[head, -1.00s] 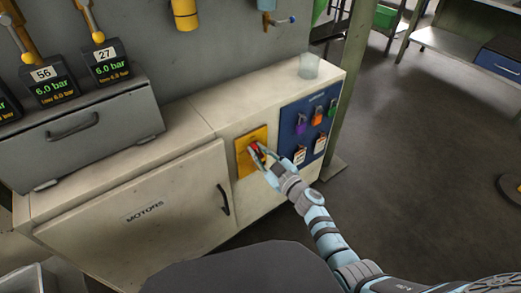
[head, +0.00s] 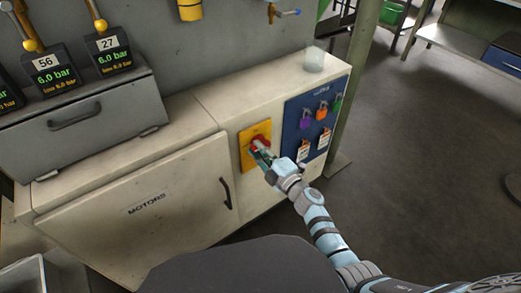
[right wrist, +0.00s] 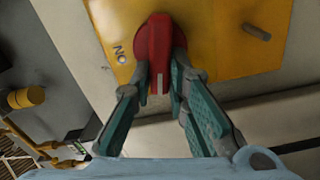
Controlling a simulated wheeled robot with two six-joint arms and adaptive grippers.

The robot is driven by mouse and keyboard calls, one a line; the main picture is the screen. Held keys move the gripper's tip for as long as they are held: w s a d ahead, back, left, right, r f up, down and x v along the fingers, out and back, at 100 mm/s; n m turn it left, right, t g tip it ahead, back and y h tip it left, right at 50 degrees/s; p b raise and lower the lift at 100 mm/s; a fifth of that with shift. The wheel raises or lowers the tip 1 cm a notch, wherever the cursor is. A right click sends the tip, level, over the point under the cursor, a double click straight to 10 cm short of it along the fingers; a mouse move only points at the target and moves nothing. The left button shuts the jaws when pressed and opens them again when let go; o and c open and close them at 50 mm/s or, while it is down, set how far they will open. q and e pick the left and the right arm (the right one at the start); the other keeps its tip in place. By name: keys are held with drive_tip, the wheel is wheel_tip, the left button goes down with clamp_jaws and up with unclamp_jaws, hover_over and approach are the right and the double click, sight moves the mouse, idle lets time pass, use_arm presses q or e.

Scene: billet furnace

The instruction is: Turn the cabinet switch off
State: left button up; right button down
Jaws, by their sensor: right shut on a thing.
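The red rotary switch (head: 262,141) sits on a yellow plate (head: 247,158) on the front of the pale cabinet (head: 185,173). My right gripper (head: 264,152) is at the switch, its two fingers on either side of the red handle. In the right wrist view, the fingertips (right wrist: 159,76) press the sides of the red handle (right wrist: 158,40), which carries a short white mark near its end. An upside-down "ON" label (right wrist: 119,54) shows on the plate left of the handle. My left gripper is not in view.
A blue board (head: 306,128) with coloured padlocks and tags is just right of the switch. The "MOTORS" door handle (head: 226,193) is to the left. Open floor lies at right.

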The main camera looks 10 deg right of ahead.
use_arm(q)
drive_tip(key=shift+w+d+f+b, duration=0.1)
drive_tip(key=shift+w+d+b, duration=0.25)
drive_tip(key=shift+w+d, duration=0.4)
use_arm(e)
drive_tip(key=shift+f+n, duration=0.3)
drive_tip(key=shift+n, duration=1.1)
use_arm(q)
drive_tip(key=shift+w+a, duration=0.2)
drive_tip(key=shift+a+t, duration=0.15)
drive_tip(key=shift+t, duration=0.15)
use_arm(e)
drive_tip(key=c, duration=1.6)
unclamp_jaws()
drive_tip(key=shift+o, duration=0.2)
drive_tip(key=v, duration=1.2)
